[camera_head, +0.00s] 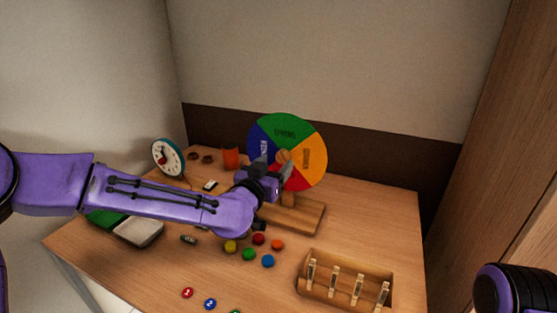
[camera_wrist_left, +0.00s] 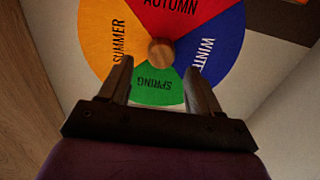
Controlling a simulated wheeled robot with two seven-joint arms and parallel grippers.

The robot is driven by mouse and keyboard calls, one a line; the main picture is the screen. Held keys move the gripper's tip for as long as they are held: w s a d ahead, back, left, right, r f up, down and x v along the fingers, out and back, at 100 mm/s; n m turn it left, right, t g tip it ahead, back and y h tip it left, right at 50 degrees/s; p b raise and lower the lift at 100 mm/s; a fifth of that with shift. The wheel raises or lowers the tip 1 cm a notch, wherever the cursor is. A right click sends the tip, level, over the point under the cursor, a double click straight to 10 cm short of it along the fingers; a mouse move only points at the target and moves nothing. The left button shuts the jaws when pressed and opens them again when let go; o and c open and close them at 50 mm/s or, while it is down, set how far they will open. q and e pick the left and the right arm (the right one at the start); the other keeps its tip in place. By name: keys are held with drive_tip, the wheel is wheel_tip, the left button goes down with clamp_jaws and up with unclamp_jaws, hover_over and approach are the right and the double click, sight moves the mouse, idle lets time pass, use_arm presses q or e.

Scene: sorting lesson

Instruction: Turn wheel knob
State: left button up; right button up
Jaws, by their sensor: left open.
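The season wheel (camera_head: 284,132) stands upright on a wooden stand at the back of the table. Its sectors are green SPRING at the top, orange SUMMER at right, blue WINTER at left and red AUTUMN at the bottom. The round wooden knob (camera_head: 283,156) is at its centre. My left gripper (camera_head: 272,165) is in front of the wheel and open. In the left wrist view the wheel appears upside down, and the knob (camera_wrist_left: 160,52) lies in line with the gap between the spread fingers of the left gripper (camera_wrist_left: 160,72), apart from both. My right gripper is not seen.
A pale tray (camera_head: 138,233) is at left. Several coloured counters (camera_head: 249,254) lie in front of the wheel. A wooden box with clothespins (camera_head: 346,281) is at front right.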

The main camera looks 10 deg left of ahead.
sight(281, 158)
use_arm(q)
drive_tip(key=w, duration=0.3)
drive_tip(key=shift+w+d, duration=0.25)
drive_tip(key=c, duration=1)
drive_tip(key=shift+n, duration=0.3)
